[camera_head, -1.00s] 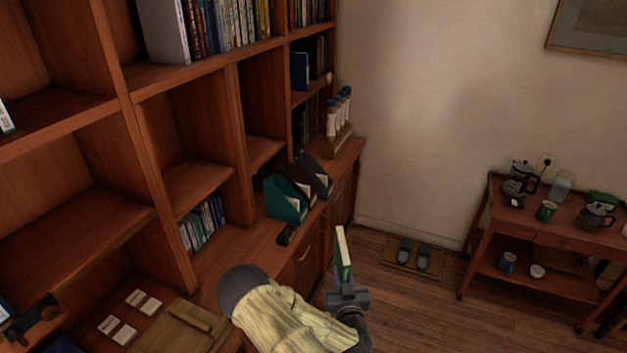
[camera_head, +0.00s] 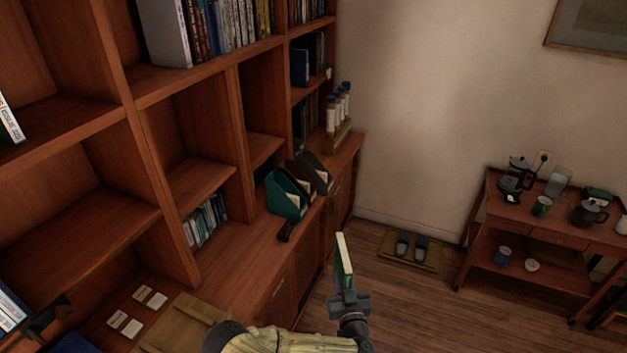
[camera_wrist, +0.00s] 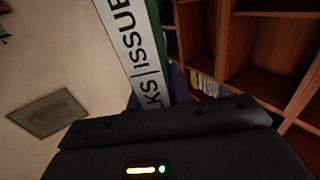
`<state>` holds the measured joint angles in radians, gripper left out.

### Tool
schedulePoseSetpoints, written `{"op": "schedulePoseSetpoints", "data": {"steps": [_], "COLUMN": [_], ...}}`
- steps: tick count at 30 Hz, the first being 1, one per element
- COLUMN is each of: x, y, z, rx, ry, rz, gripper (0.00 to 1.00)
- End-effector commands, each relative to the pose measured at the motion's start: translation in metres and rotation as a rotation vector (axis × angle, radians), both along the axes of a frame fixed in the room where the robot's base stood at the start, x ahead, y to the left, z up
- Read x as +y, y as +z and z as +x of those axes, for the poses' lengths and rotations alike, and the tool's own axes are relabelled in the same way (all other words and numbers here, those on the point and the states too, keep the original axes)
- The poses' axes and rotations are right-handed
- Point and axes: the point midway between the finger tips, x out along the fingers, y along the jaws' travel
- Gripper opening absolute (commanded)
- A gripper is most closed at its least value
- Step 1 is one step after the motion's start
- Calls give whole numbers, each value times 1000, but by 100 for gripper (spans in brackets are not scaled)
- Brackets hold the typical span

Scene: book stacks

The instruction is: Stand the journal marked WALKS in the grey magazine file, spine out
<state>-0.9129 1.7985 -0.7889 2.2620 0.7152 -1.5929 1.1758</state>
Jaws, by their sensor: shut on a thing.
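My gripper (camera_head: 347,290) is shut on a thin journal (camera_head: 344,256) with a green cover and a white spine, held upright in the air in front of the shelving. In the wrist view the journal's white spine (camera_wrist: 135,45) reads "LKS | ISSUE", with the rest cut off. On the ledge behind stand a teal magazine file (camera_head: 284,198) and, to its right, dark files (camera_head: 318,172), brown or grey; I cannot tell which is the grey one. The journal is apart from them, nearer to me.
A rack of bottles (camera_head: 338,125) stands beyond the files, and a small dark object (camera_head: 286,231) lies before the teal one. A trolley (camera_head: 545,226) with pots and mugs is at right. Slippers on a mat (camera_head: 409,250) lie on the floor. Open floor lies between.

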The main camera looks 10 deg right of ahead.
Motion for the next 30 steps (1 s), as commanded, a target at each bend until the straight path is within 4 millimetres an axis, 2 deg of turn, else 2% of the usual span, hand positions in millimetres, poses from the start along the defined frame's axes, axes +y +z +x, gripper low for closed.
{"op": "schedulePoseSetpoints", "data": {"steps": [10,14,17,24,27,30], "x": [0,-1,-2,-3,-2,-1], "y": [1,-10,-32,-106,-130,-143], "z": [0,-2,-7,-27,-35,-41], "rx": [-2,0,5,8,4,-1], "ry": [0,0,0,1,0,-1], "rz": [-1,0,-1,1,0,0], "gripper": [0,0,0,0,0,0]}}
